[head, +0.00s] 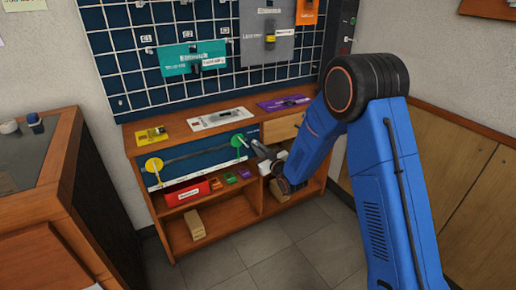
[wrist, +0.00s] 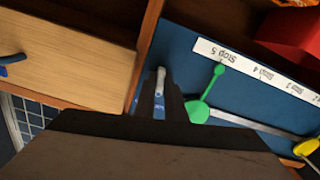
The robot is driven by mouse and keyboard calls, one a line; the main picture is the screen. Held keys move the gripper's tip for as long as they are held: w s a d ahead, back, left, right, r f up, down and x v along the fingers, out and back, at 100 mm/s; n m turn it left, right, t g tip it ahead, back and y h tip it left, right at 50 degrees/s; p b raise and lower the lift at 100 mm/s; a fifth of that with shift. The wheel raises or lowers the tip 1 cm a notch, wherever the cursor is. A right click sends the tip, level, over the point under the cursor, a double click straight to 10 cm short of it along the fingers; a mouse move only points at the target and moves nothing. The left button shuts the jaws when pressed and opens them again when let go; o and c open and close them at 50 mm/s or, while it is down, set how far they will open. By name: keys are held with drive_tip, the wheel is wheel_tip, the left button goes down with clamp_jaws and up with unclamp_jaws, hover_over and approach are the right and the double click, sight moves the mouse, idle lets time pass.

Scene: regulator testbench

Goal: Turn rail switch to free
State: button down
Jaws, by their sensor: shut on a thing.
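The small grey lever (wrist: 160,76), which appears to be the rail switch, stands on the blue panel near its edge in the wrist view. My gripper (wrist: 160,96) is shut on this lever, with one dark finger on each side. A small blue part shows below it, between the fingers; any marking there is too small to read. In the head view my gripper (head: 259,151) reaches the right end of the blue panel (head: 200,160), just right of the green pointer disc (head: 239,141). The lever cannot be made out there.
A pale rail (head: 195,153) runs from the green disc to a yellow disc (head: 154,165). A white strip (wrist: 255,70) carries upside-down Stop labels. A wooden drawer (wrist: 70,72) with a blue handle borders the panel. A red bin (head: 187,192) sits on the shelf below.

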drive_tip(key=m, duration=1.1)
drive_tip(key=shift+m, duration=0.3)
idle(0.4)
drive_tip(key=c, duration=1.8)
unclamp_jaws()
drive_tip(key=shift+s, duration=0.1)
drive_tip(key=v, duration=1.7)
drive_tip(key=shift+s+d, duration=0.15)
